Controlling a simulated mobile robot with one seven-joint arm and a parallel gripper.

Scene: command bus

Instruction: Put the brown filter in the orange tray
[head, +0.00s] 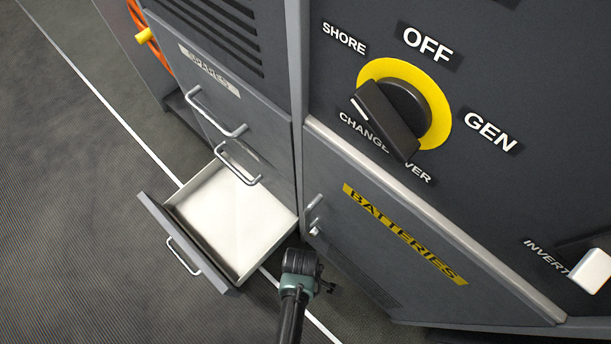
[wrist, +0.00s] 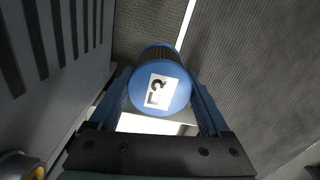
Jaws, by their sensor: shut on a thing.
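In the wrist view a filter (wrist: 160,97) with a blue end cap, a white label marked "L3" and a dark ribbed body is between the two fingers of my gripper (wrist: 161,85). My gripper is shut on it. The blue cap faces the camera; I cannot tell whether the ribbed body is brown. In the head view my gripper (head: 303,262) is low, beside the right side of an open drawer, and the filter cannot be made out there. No orange tray shows in either view.
The open drawer (head: 235,212) has a pale, empty inside. The cabinet above it has metal handles (head: 215,112). To the right are a "BATTERIES" door (head: 375,225) and a panel with a yellow-ringed changeover switch (head: 400,105). The grey floor (head: 90,240) at left is clear.

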